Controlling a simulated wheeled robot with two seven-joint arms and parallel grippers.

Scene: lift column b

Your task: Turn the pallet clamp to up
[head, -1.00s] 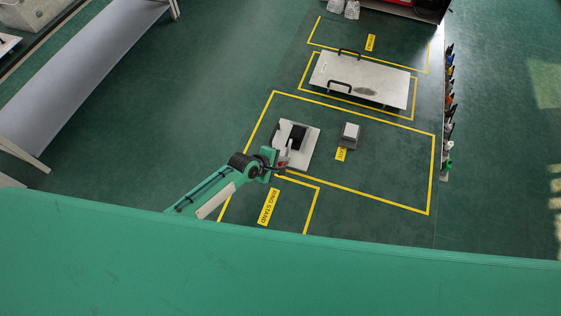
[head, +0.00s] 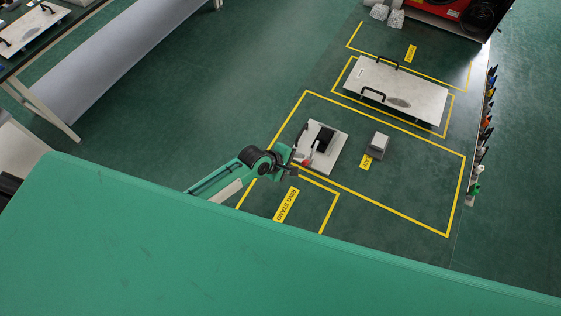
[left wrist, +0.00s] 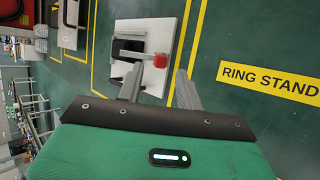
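The pallet clamp (head: 326,158) is a pale square plate on the floor with a black block and a light lever ending in a red knob (head: 306,162). In the left wrist view the lever lies low across the plate, and the red knob (left wrist: 160,62) shows between the fingertips. My left gripper (head: 293,171) is at the plate's near left edge, just short of the knob. Its two grey fingers (left wrist: 158,70) are apart and hold nothing. I cannot tell whether they touch the knob. My right gripper is not in view.
A small grey block (head: 378,144) stands right of the clamp inside yellow floor lines. A white panel with black handles (head: 395,92) lies behind. A row of tools (head: 484,135) is at the right. The marked "RING STAND" floor area (head: 287,204) is clear.

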